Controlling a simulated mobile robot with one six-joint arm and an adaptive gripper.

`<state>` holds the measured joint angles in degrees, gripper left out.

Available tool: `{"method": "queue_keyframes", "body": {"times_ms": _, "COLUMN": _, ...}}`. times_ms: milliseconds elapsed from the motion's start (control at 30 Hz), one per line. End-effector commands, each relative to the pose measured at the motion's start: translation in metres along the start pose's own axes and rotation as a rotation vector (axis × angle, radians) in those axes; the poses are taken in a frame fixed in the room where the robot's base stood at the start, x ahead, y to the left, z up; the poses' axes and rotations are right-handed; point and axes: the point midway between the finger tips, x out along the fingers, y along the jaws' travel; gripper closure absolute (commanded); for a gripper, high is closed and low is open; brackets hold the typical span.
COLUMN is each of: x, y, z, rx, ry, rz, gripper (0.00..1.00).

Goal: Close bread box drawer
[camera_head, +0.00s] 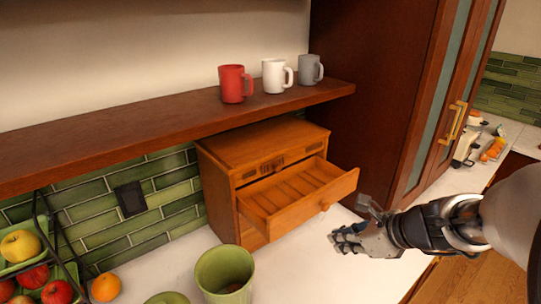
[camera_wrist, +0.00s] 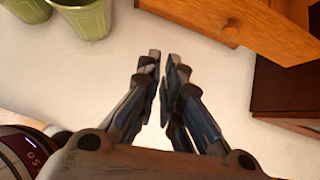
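The wooden bread box (camera_head: 222,188) stands on the white counter against the green tiles in the head view. Its upper drawer (camera_head: 342,186) is pulled out toward the front right, with a round knob (camera_head: 325,206) on its front. The drawer looks empty. My gripper (camera_head: 345,240) is in front of and to the right of the drawer, low over the counter and apart from it. In the wrist view the two fingers (camera_wrist: 162,70) are close together with a narrow gap and nothing between them. The drawer front and knob (camera_wrist: 231,33) show at the upper right there.
A green cup (camera_head: 224,275) stands on the counter left of my gripper. A shelf (camera_head: 150,122) above holds a red mug (camera_head: 233,84), a white mug (camera_head: 273,76) and a grey mug (camera_head: 308,69). A fruit rack (camera_head: 45,240) is at the left, a tall cabinet (camera_head: 385,90) at the right.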

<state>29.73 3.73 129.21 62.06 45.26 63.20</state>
Motion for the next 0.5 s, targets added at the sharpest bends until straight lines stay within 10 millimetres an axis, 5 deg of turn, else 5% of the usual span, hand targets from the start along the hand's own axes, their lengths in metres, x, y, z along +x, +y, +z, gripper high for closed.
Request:
{"method": "queue_keyframes", "body": {"times_ms": 267, "x": 0.018, "y": -0.017, "z": -0.005, "rx": 0.138, "ry": -0.023, "rz": -0.021, "gripper": 1.0}}
{"method": "queue_keyframes", "body": {"times_ms": 500, "x": 0.067, "y": -0.017, "z": -0.006, "rx": 0.134, "ry": -0.021, "rz": -0.019, "gripper": 1.0}}
